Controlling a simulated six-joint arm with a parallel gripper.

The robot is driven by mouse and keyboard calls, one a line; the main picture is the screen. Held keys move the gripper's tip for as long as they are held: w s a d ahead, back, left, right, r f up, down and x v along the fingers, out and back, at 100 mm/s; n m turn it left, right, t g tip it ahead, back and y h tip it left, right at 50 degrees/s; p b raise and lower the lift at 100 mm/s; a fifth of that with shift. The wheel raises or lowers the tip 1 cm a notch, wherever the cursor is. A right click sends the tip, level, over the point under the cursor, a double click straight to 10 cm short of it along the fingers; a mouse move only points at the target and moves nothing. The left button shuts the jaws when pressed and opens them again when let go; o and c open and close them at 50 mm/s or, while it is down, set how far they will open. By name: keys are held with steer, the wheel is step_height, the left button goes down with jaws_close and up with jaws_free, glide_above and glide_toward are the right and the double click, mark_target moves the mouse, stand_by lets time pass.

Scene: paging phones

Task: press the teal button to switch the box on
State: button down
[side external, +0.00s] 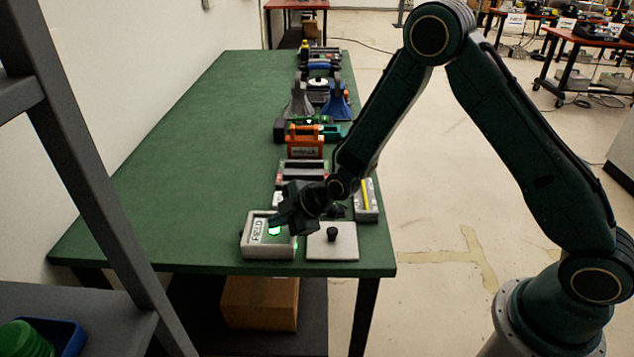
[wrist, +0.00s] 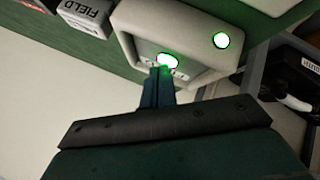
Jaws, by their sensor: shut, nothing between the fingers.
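The box (side external: 262,250) is pale grey and sits at the near end of the green table. Its top carries a button (side external: 275,231) that glows bright green, with a dark-lettered label beside it. In the wrist view the box (wrist: 137,22) shows the lit button (wrist: 168,62) and a second round green light (wrist: 221,41). My gripper (side external: 276,223) is shut and empty, with its fingertips at the button. The fingertips (wrist: 160,72) cover part of the button's near edge and the label in the wrist view. I cannot tell whether they touch it.
A pale plate with a black knob (side external: 332,236) lies just right of the box.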

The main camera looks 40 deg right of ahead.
steer(key=shift+r, duration=0.6)
stand_by(0.4)
step_height(320, 180, up, 6)
steer(key=shift+f, duration=0.1)
stand_by(0.7)
